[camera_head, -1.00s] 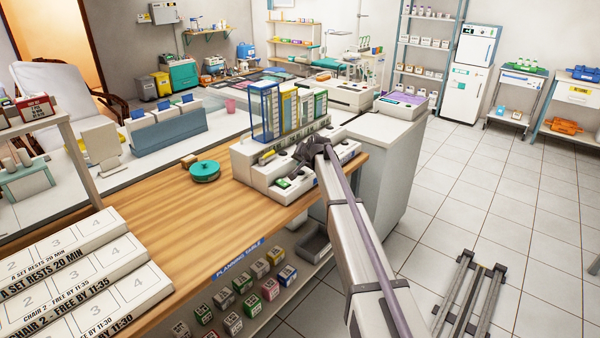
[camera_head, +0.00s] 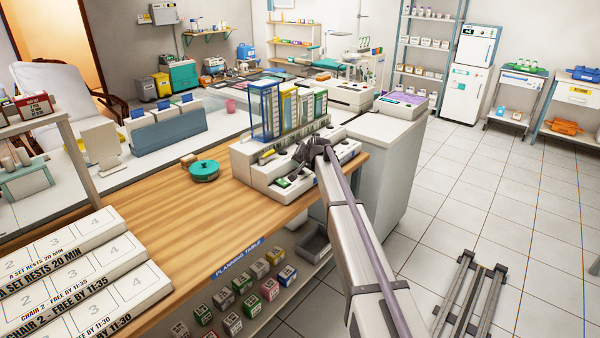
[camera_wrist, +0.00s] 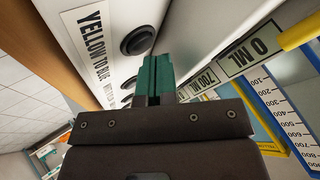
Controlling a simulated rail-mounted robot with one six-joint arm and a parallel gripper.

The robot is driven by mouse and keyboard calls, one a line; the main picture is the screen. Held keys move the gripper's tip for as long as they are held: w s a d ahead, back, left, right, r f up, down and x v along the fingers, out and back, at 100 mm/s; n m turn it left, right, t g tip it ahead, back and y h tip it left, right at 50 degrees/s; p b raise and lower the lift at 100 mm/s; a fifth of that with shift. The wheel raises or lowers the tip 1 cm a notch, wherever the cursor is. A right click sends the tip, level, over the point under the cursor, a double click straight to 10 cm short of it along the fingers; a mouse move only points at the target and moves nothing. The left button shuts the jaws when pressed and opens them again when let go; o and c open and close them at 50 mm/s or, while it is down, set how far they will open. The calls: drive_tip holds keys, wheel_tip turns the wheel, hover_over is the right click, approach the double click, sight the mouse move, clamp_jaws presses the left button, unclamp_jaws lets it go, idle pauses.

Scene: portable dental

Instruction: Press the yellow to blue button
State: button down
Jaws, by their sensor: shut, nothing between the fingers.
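A white panel (camera_wrist: 180,22) carries a label reading "YELLOW TO BLUE" (camera_wrist: 93,45), with further small text partly hidden. A round black button (camera_wrist: 138,40) sits on the panel beside this label, and another dark button (camera_wrist: 129,82) lies further along, partly hidden. My gripper (camera_wrist: 156,62) is shut and empty, its teal fingertips just beside the nearer black button. I cannot tell whether they touch it. In the head view my dark gripper (camera_head: 312,150) is over the white device (camera_head: 262,172) on the wooden counter, hiding part of its top.
Clear columns with coloured fillings (camera_head: 290,108) stand at the device's back; the wrist view shows a scale (camera_wrist: 285,112) and a "0 ML" plate (camera_wrist: 250,50) close by. A teal round item (camera_head: 204,171) lies left on the counter. Wood in front is clear.

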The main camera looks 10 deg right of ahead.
sight(302, 170)
drive_tip(key=shift+f+b, duration=0.45)
idle(0.4)
drive_tip(key=shift+r+p, duration=0.85)
wheel_tip(302, 170, up, 5)
drive_tip(key=p, duration=0.5)
drive_tip(key=shift+r, duration=0.15)
idle(2.6)
